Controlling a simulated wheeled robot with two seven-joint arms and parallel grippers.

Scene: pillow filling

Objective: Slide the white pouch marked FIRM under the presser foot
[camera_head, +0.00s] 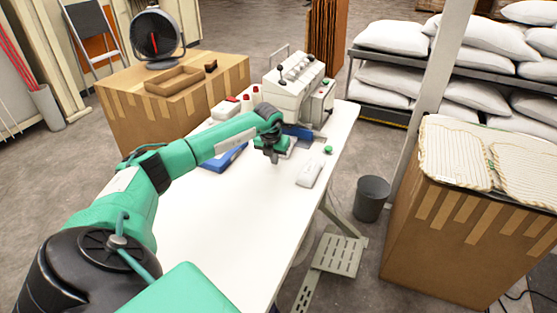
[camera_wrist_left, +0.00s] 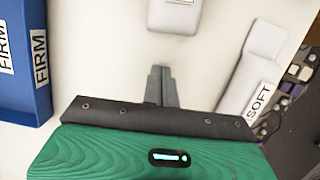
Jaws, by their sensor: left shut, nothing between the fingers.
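My left gripper (camera_head: 274,160) is low over the white table, just in front of the sewing machine (camera_head: 298,95). In the left wrist view its fingers (camera_wrist_left: 160,82) are together with nothing between them. A blue tray (camera_head: 228,157) lies to its left; in the left wrist view the tray (camera_wrist_left: 22,95) carries FIRM labels, and I cannot tell whether a pouch lies inside. A white pouch (camera_head: 310,172) lies to its right and reads SOFT in the left wrist view (camera_wrist_left: 250,70). The presser foot is not clear.
A green button (camera_head: 328,150) is near the table's right edge. A dark bin (camera_head: 372,197) and a carton (camera_head: 460,225) stand to the right. Another carton (camera_head: 125,120) with a fan (camera_head: 157,38) is behind left. The near table (camera_head: 215,215) is clear.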

